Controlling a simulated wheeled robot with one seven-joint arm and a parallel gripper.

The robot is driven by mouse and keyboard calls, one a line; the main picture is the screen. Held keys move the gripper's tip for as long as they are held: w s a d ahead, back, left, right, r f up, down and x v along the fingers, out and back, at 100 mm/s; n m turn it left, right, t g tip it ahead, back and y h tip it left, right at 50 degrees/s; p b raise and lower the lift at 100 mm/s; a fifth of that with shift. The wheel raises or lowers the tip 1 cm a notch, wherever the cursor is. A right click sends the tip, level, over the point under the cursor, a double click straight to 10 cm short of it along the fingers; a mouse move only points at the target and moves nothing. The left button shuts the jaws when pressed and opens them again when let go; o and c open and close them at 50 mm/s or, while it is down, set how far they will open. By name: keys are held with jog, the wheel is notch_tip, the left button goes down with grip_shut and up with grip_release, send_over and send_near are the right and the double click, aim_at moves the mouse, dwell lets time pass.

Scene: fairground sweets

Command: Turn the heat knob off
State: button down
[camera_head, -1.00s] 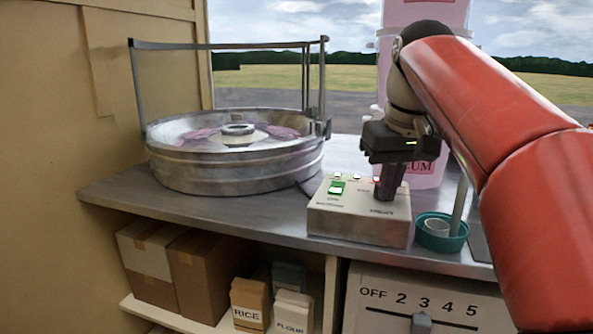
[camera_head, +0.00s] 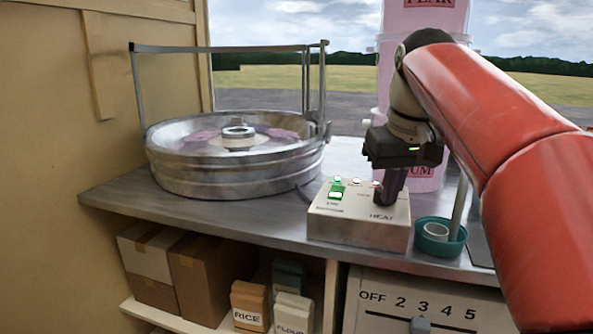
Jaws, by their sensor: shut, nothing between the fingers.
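The pale control box (camera_head: 358,222) stands on the metal counter, with a green switch (camera_head: 337,191) and small indicator lights along its back. The word HEAT is printed on its right front part. My gripper (camera_head: 386,203) points down with its dark fingers shut, and their tips are at the box top just behind that word. The heat knob cannot be made out; the fingers cover the spot behind the label. I cannot tell whether the tips touch a knob.
A round metal candy-floss pan (camera_head: 235,175) with a rail stands on the left. A teal bowl (camera_head: 440,236) with a white ring-shaped item sits right of the box. Pink tubs (camera_head: 420,40) stand behind my gripper. Below are boxes and a numbered slider panel (camera_head: 440,295).

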jog(key=shift+w+d+p, duration=0.2)
jog(key=shift+d+p, duration=0.55)
jog(key=shift+p, duration=0.05)
jog(key=shift+s, duration=0.1)
jog(key=shift+s+d, duration=0.15)
jog(key=shift+s, duration=0.1)
notch_tip(320, 180, up, 6)
dwell(0.4)
